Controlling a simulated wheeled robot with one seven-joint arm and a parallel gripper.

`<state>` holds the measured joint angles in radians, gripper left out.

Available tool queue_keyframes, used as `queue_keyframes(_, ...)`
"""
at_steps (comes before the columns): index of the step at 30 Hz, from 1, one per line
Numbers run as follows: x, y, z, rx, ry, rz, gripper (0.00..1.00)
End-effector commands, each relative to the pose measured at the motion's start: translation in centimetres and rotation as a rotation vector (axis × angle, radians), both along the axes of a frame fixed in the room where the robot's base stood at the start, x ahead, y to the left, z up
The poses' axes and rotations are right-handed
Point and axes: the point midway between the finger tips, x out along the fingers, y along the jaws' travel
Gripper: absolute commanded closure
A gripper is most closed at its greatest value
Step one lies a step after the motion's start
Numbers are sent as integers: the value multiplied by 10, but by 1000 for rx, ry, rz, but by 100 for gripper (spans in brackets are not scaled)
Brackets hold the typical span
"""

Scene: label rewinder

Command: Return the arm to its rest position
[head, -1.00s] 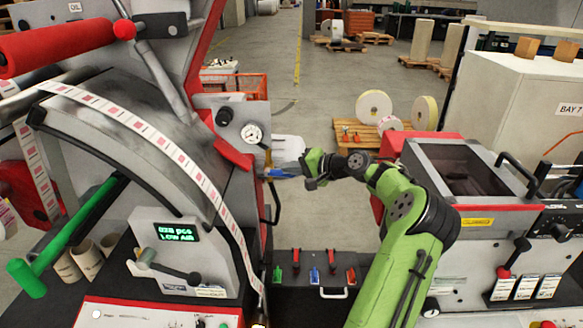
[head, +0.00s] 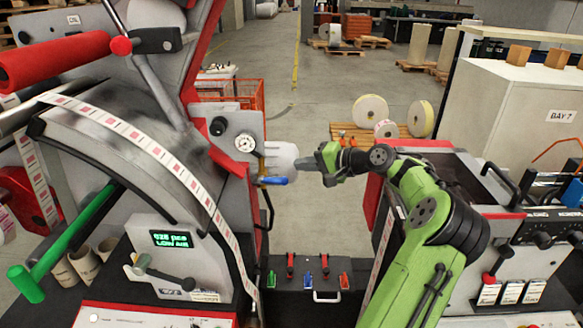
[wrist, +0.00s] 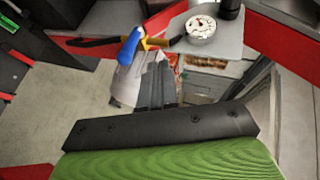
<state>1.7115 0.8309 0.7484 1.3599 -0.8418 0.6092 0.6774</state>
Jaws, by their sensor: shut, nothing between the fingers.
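My gripper (head: 305,163) is shut and empty at the end of my green arm, with its dark fingers pointing left. It is just right of the blue valve lever (head: 274,180) and the whitish filter bowl (head: 281,158) on the left machine's side, with a small gap in the head view. In the wrist view my gripper (wrist: 157,78) has its fingers together, in front of the bowl (wrist: 126,82). The blue lever (wrist: 130,45) on a brass fitting shows beyond the fingertips. My arm is bent and reaches across from the lower right.
A pressure gauge (head: 245,142) sits above the lever. The lit display (head: 171,239) includes the words LOW AIR. A black panel with coloured levers (head: 308,283) lies low between the machines. The right machine (head: 497,193) stands close beside my arm. Open floor lies behind.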

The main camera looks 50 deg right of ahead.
Motion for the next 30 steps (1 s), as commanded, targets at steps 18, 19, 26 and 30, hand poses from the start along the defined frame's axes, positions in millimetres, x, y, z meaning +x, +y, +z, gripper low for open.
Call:
queue_keyframes(18, -21, -4, 9, 0, 0, -1, 100)
queue_keyframes(19, -21, -4, 9, 0, 0, -1, 100)
queue_keyframes(26, -11, 8, 6, -14, 24, 25, 100)
queue_keyframes(30, 34, 87, -14, -128, 194, 181, 100)
